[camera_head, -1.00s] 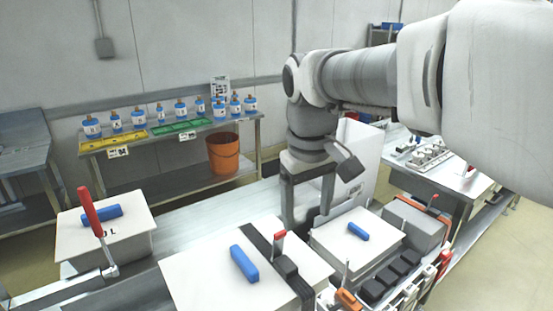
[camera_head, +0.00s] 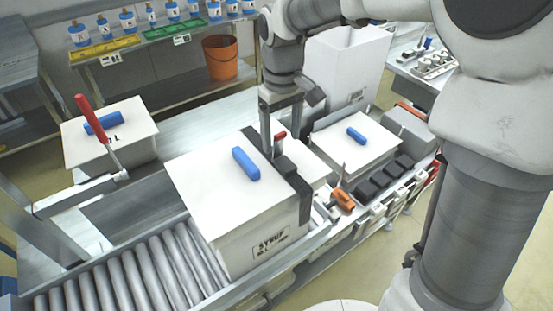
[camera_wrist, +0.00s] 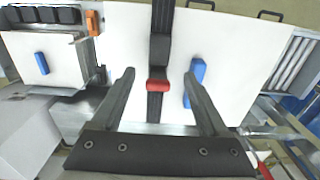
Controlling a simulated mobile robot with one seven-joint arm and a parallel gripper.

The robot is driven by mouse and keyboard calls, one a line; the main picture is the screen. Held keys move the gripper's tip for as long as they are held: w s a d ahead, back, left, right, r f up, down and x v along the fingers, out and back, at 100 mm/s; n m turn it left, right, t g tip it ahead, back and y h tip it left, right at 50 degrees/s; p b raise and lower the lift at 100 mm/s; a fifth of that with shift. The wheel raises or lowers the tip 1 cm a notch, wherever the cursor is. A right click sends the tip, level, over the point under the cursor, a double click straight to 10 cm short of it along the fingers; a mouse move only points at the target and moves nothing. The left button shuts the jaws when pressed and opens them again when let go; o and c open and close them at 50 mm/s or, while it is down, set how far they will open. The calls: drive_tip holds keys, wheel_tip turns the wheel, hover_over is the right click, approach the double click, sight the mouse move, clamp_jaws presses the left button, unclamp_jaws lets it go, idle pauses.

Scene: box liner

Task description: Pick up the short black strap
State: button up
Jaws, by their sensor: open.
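A black strap (camera_head: 299,188) crosses the right part of the white lid of a box marked "SYRUP". It carries a black buckle block (camera_head: 288,171) and a red-tipped lever (camera_head: 280,136). In the wrist view the strap (camera_wrist: 162,14) runs down the picture, with the buckle (camera_wrist: 159,50) and red tip (camera_wrist: 158,86) in the space between my fingers. My gripper (camera_head: 281,120) points down at the strap's far part. In the wrist view it (camera_wrist: 160,75) is open and empty, one finger each side of the strap. I cannot tell if this strap is the short one.
A blue block (camera_head: 246,164) lies on the same lid, close to my right finger in the wrist view. Smaller white-lidded boxes (camera_head: 352,152) and (camera_head: 84,140) stand either side. An orange-handled tool (camera_head: 342,199) and several black blocks (camera_head: 382,176) lie at right. Rollers (camera_head: 130,272) lie in front.

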sight(279, 157)
drive_tip(key=shift+w+a+f, duration=0.1)
drive_tip(key=shift+w+f, duration=0.1)
drive_tip(key=shift+f, duration=1.35)
drive_tip(key=shift+w+a+f, duration=0.1)
drive_tip(key=shift+w+f, duration=0.1)
drive_tip(key=shift+f, duration=1.3)
clamp_jaws()
